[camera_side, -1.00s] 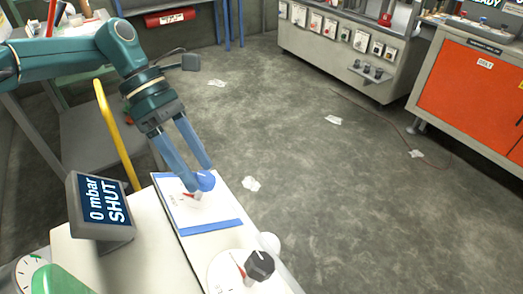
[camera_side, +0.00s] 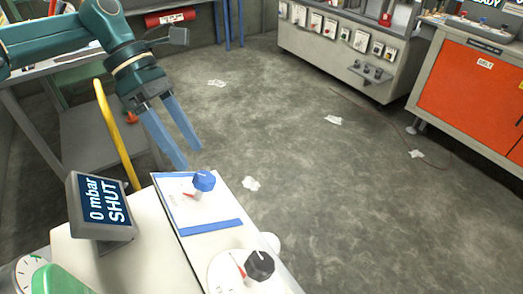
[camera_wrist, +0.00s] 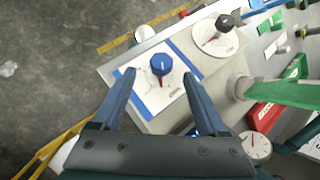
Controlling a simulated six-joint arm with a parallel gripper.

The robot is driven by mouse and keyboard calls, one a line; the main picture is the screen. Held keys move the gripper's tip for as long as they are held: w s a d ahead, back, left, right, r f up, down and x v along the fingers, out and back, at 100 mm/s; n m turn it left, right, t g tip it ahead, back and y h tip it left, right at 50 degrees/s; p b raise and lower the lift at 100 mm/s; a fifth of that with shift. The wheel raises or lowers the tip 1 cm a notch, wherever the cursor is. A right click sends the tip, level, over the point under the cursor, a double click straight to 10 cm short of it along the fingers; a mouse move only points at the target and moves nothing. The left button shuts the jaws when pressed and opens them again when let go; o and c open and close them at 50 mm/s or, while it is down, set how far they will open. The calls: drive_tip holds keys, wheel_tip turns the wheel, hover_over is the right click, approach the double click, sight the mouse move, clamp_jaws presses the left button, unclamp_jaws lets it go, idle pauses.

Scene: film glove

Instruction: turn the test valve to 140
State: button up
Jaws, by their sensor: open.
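The valve with a blue knob (camera_side: 204,181) stands on a white plate (camera_side: 212,212) with blue edge strips, on a pale bench top. A red pointer shows beside the knob. In the wrist view the blue knob (camera_wrist: 160,64) lies beyond and between my fingertips, with its red pointer toward the gripper. My gripper (camera_side: 180,155) is open and empty, above and to the left of the knob and apart from it. It also shows in the wrist view (camera_wrist: 158,82). The display (camera_side: 104,205) reads "0 mbar SHUT". Scale marks are too small to read.
A second, black knob (camera_side: 260,264) with a red pointer sits on a round white dial nearer the camera. A green part and a gauge (camera_side: 30,270) are at the lower left. A yellow rail (camera_side: 118,135) rises behind the display. Open floor lies right of the bench.

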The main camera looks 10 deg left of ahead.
sight(199, 175)
drive_tip(key=shift+s+d+r+n+t+y, duration=0.1)
drive_tip(key=shift+s+d+n+t+y, duration=0.2)
drive_tip(key=shift+s+n+t, duration=0.45)
drive_tip(key=shift+s+d+r+n+t+y, duration=0.1)
drive_tip(key=shift+s+n+t+y, duration=0.3)
drive_tip(key=shift+n+t, duration=0.55)
drive_tip(key=shift+x, duration=2.6)
drive_tip(key=shift+a, duration=0.1)
clamp_jaws()
